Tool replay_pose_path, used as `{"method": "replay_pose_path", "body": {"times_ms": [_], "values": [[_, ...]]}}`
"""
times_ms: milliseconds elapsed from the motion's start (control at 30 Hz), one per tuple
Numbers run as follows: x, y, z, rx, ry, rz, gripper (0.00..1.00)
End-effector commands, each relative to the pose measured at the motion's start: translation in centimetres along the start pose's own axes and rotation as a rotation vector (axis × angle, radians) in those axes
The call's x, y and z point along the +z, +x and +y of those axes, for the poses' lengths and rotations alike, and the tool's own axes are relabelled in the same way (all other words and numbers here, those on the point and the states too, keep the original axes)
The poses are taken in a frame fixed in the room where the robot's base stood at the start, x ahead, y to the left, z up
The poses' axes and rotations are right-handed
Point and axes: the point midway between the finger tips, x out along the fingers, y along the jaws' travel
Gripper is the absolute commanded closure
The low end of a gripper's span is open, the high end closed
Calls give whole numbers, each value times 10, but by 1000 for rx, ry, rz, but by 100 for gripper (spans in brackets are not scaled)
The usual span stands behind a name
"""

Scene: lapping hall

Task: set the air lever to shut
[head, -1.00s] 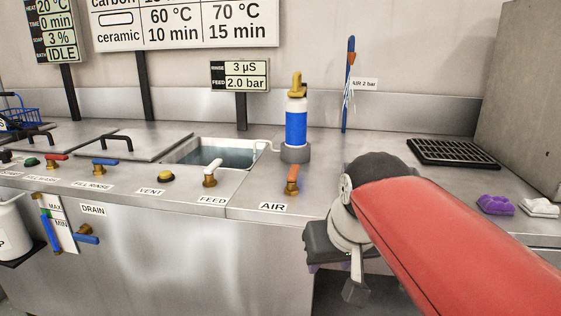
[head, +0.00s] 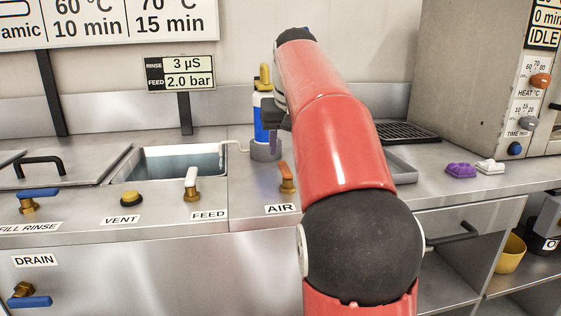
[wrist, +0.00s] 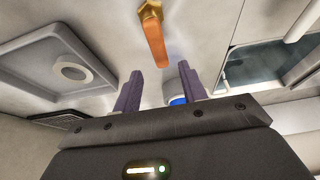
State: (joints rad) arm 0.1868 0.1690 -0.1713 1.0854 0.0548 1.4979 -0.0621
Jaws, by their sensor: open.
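The air lever (head: 286,177) has an orange handle on a brass base, behind the AIR label (head: 281,208) on the steel counter. Its handle stands up from the base, leaning slightly left. In the wrist view the lever (wrist: 155,40) shows just beyond the fingertips, its handle end pointing at the gap between them. My gripper (wrist: 159,72) is open, with two purple fingers apart and nothing between them. In the head view my red arm hides most of the gripper; a dark part and a purple finger show beside the blue bottle.
A blue and white bottle with a yellow top (head: 262,120) stands behind the lever. The white FEED lever (head: 191,184) and open sink (head: 180,160) are to the left. A shallow tray (head: 400,165), purple pad (head: 461,170) and white pad (head: 490,166) lie right.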

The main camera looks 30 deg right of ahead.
Motion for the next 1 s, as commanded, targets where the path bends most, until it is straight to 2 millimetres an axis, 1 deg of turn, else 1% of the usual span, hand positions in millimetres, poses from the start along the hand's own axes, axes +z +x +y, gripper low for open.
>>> {"method": "replay_pose_path", "body": {"times_ms": [33,100,200,300,433,633,933,967,1000], "values": [[2,12,0,-1,-1,-4,58],[2,23,0,-1,-1,-3,58],[1,35,-1,-1,-1,-1,58],[1,43,-1,-1,-1,-2,58],[0,46,-1,-1,-1,0,58],[0,46,-1,-1,-1,1,58],[0,45,-1,-1,-1,1,97],[0,45,-1,-1,-1,1,100],[0,45,-1,-1,-1,0,100]]}}
